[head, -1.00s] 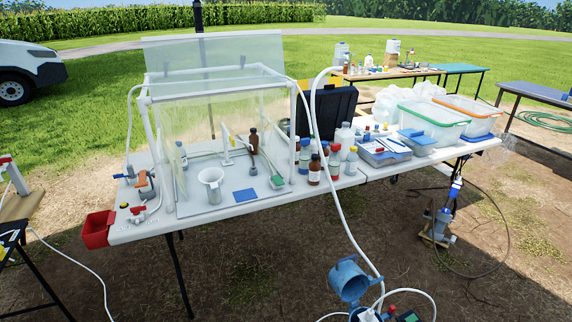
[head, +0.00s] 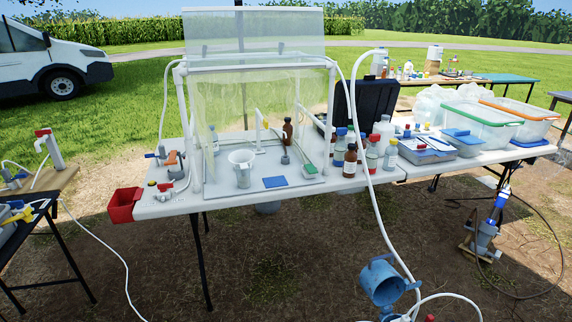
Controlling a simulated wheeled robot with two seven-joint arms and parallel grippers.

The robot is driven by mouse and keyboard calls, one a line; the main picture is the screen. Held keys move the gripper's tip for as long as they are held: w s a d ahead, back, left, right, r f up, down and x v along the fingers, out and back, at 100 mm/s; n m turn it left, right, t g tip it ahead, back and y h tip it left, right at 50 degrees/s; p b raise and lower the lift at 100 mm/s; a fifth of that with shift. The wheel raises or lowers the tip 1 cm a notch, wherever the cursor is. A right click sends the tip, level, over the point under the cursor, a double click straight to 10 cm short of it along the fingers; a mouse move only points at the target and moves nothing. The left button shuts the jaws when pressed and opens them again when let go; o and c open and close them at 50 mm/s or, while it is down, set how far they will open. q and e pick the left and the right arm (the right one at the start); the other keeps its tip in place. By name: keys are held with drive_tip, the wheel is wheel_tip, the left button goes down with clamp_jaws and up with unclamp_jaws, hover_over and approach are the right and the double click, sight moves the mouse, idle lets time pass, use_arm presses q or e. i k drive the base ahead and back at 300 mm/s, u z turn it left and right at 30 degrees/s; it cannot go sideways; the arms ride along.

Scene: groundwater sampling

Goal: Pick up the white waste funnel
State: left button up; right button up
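A white, wide-mouthed funnel-like piece (head: 241,157) sits on top of a grey cup-like vessel inside the clear-sided enclosure on the white table (head: 170,207). It looks upright, near the front of the enclosure, left of a flat blue pad (head: 275,182). Whether it is a separate funnel or part of the vessel is hard to tell at this size. Neither of my grippers shows in the head view, and nothing touches the funnel.
The enclosure has a white pipe frame (head: 333,110) and a raised clear panel (head: 255,35). Brown and white bottles (head: 350,160) stand right of it. A red bin (head: 124,205) hangs at the table's left end. A white hose (head: 366,180) arcs down to a blue cylinder (head: 383,282) in front.

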sight(241, 158)
drive_tip(key=u, duration=0.2)
drive_tip(key=i, duration=2.35)
drive_tip(key=u, duration=0.3)
